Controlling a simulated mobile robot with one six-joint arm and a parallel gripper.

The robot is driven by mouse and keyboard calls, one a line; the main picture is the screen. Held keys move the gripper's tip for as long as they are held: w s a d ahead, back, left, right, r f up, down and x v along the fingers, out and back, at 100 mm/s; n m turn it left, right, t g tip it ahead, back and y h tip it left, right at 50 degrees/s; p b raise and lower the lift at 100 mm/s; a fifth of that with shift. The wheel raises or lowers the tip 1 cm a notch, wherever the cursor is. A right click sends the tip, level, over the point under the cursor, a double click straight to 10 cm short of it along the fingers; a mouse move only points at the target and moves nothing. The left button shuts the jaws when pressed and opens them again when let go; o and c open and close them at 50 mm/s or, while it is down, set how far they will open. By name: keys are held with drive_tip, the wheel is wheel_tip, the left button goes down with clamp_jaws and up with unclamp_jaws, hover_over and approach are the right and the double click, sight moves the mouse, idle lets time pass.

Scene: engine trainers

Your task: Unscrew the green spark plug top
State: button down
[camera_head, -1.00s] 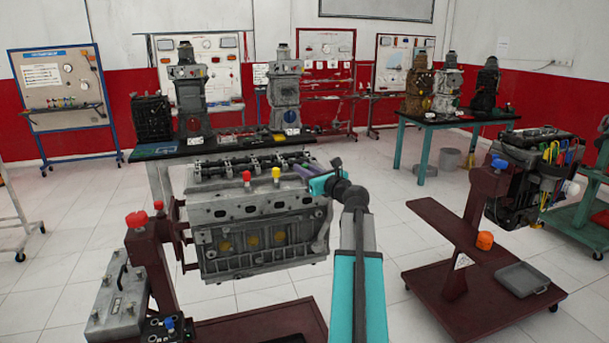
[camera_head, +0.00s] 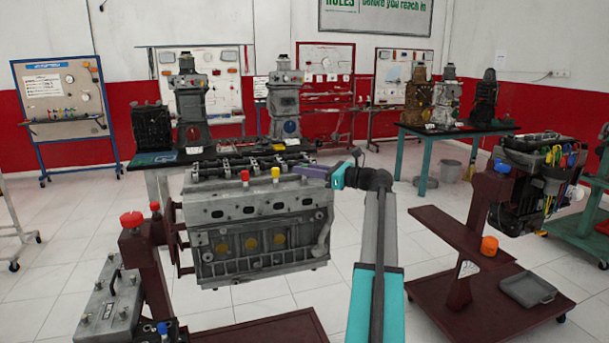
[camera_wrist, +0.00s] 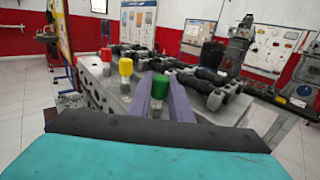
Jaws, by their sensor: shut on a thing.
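The green spark plug top (camera_wrist: 161,83) sits on a pale plug body on top of the grey engine block (camera_head: 262,215), in the wrist view. My gripper (camera_wrist: 160,87) has its two purple fingers on either side of the green top and is shut on it. In the head view my gripper (camera_head: 305,171) reaches over the block's right end from the right, and the green top is hidden there. A yellow plug top (camera_head: 275,173) and a red plug top (camera_head: 245,176) stand to its left on the same block, also upright.
A dark shaft with rockers (camera_head: 250,161) runs along the block's back, close behind the plugs. A red stand (camera_head: 140,255) holds the block at left. A second engine stand (camera_head: 463,290) is at right, with clear floor between.

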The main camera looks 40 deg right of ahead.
drive_tip(key=shift+n+y, duration=0.4)
drive_tip(key=shift+y, duration=0.1)
drive_tip(key=c, duration=1.6)
unclamp_jaws()
drive_tip(key=b+v, duration=0.1)
drive_tip(key=v, duration=0.6)
drive_tip(key=b+v, duration=0.1)
drive_tip(key=v, duration=0.5)
drive_tip(key=shift+s+d+r, duration=0.15)
drive_tip(key=shift+s+r, duration=0.05)
drive_tip(key=shift+s, duration=0.2)
